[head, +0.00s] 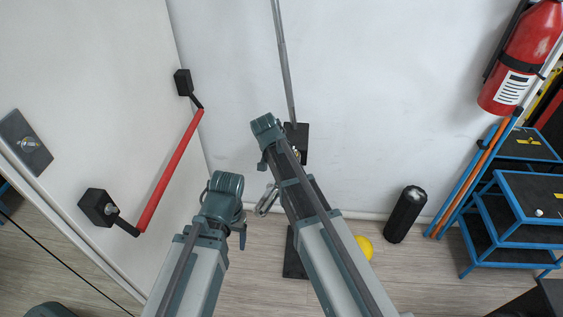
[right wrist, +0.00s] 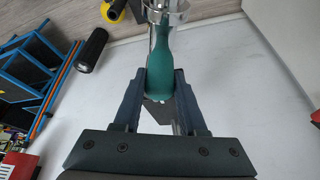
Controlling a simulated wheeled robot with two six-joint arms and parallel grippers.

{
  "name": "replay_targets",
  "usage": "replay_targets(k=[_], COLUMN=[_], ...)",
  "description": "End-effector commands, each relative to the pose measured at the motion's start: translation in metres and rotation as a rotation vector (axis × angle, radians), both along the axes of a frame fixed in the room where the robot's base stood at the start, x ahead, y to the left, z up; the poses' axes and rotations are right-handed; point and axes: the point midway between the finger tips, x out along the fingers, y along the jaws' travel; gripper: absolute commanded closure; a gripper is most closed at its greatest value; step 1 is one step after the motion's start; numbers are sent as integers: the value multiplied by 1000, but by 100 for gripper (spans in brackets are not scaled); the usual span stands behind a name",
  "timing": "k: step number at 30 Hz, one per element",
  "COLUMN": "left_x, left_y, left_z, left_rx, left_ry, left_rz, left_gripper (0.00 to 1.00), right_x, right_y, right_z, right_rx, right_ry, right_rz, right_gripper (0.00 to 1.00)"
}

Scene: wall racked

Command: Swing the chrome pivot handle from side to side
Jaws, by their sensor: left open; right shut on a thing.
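In the right wrist view, the chrome pivot handle (right wrist: 159,62) shows a teal grip with bright chrome metal at its upper end. The two fingers of my right gripper (right wrist: 160,82) are closed on either side of the teal grip. In the head view, chrome metal (head: 266,200) shows just left of my right arm, which hides most of the handle and the right gripper. My left gripper (head: 241,233) hangs below its wrist, open, left of the chrome metal and apart from it.
A door with a red push bar (head: 170,172) stands at the left. A fire extinguisher (head: 522,58) and blue step stools (head: 520,205) are at the right. A black cylinder (head: 405,214) and a yellow ball (head: 364,247) are on the floor near the white wall.

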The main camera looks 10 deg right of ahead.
Motion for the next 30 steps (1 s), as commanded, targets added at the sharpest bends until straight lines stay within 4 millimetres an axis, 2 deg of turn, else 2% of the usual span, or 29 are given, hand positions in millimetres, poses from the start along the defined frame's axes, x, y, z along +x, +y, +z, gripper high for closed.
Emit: replay_targets(k=[7, 8, 12, 23, 30], left_x=[0, 0, 0, 0, 0], left_y=[0, 0, 0, 0, 0], left_z=[0, 0, 0, 2, 17], left_rx=[0, 0, 0, 0, 0], left_ry=[0, 0, 0, 0, 0], left_rz=[0, 0, 0, 0, -1], left_gripper=[27, 27, 27, 27, 27], right_x=[3, 3, 2, 0, -4], right_y=[3, 3, 2, 1, 3], right_z=[0, 0, 0, 2, 17], right_rx=[3, 3, 2, 0, 1], right_ry=[-7, -7, -5, -3, -2], right_rz=[6, 6, 4, 1, 2], right_gripper=[100, 54, 30, 30, 30])
